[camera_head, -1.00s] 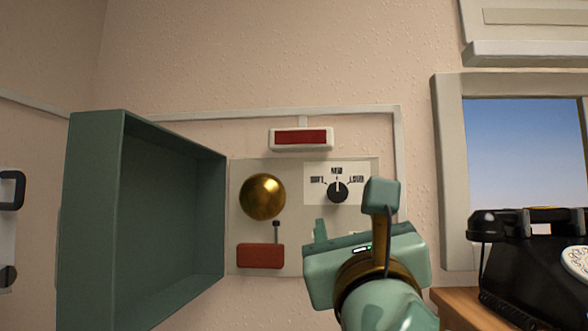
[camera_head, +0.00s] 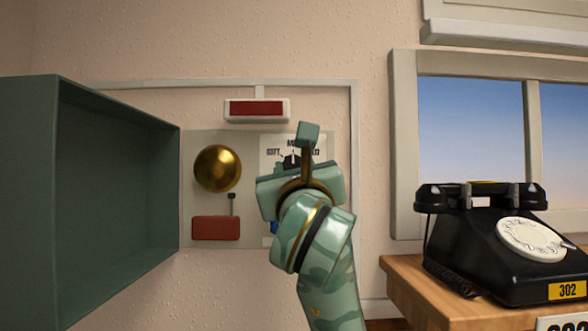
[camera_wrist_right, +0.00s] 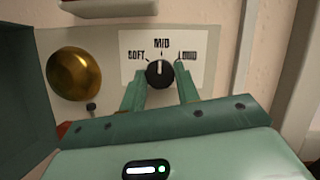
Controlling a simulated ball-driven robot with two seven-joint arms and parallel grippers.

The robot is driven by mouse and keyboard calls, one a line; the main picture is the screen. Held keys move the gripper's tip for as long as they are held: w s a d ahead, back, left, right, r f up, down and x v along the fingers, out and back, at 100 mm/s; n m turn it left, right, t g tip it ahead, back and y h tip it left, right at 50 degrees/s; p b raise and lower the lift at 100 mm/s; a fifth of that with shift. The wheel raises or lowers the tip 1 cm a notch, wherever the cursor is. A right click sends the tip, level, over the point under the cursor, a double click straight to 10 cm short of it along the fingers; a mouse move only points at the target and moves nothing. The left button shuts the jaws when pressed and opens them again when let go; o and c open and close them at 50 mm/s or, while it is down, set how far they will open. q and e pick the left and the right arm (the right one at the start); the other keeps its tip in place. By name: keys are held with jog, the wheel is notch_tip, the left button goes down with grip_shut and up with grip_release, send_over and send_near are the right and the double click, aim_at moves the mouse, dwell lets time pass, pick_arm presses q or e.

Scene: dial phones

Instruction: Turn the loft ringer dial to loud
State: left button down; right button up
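The ringer dial is a black knob (camera_wrist_right: 159,74) with a white pointer mark on a white card (camera_wrist_right: 128,42) printed SOFT, MID and LOUD. The pointer faces up at MID; LOUD is to its right. My right gripper (camera_wrist_right: 159,82) is open, with one finger on each side of the knob; I cannot tell whether either finger touches it. In the head view my right gripper (camera_head: 297,160) covers most of the knob and part of the card (camera_head: 272,142). My left gripper is not in view.
A brass bell (camera_head: 217,169) and a red block (camera_head: 216,228) sit on the panel left of the dial. A red-fronted box (camera_head: 257,109) is above. An open green cover (camera_head: 150,200) stands out at left. A black phone (camera_head: 470,240) rests on a wooden shelf (camera_head: 405,272) at right.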

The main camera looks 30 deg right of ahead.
jog(key=shift+m, duration=0.5)
jog(key=shift+c, duration=0.3)
jog(key=m+g+h, duration=0.1)
jog(key=m, duration=0.1)
jog(key=shift+w+a+f+m+h+b, duration=0.1)
jog(key=shift+m+h+b, duration=0.2)
jog(key=shift+h+b, duration=0.1)
jog(key=m+g+h, duration=0.1)
jog(key=m, duration=0.1)
jog(key=m+h+b, duration=0.1)
jog(key=m, duration=0.2)
jog(key=shift+a+g, duration=0.15)
jog(key=shift+g, duration=0.25)
jog(key=shift+w+m+g+h+b, duration=0.15)
jog(key=shift+m+g+h, duration=0.35)
jog(key=shift+m, duration=1)
jog(key=shift+s+m+g+h+b, duration=0.1)
jog(key=shift+m+g+h+b, duration=0.35)
jog(key=shift+m, duration=1.05)
jog(key=shift+g, duration=0.35)
jog(key=o, duration=1)
jog(key=shift+a, duration=0.1)
